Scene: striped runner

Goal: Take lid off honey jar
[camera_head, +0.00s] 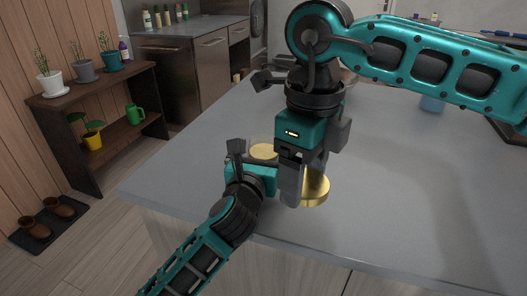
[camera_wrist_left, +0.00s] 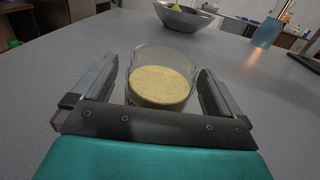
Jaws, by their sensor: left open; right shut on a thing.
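The honey jar (camera_wrist_left: 160,52) is clear glass with a grainy golden filling and shows no lid on top in the left wrist view. In the head view only its round golden top (camera_head: 264,151) shows behind my grippers. My left gripper (camera_head: 258,168) is open, with a finger on each side of the jar; whether they touch it I cannot tell. My right gripper (camera_head: 306,182) points down and is shut on the round gold lid (camera_head: 316,190), to the right of the jar and apart from it. Its fingers hide part of the lid.
The grey counter (camera_head: 400,200) is clear to the right of the lid. A grey bowl with green fruit (camera_wrist_left: 184,16) and a blue container (camera_wrist_left: 268,32) stand farther back. A dark tray (camera_head: 507,130) lies at the far right.

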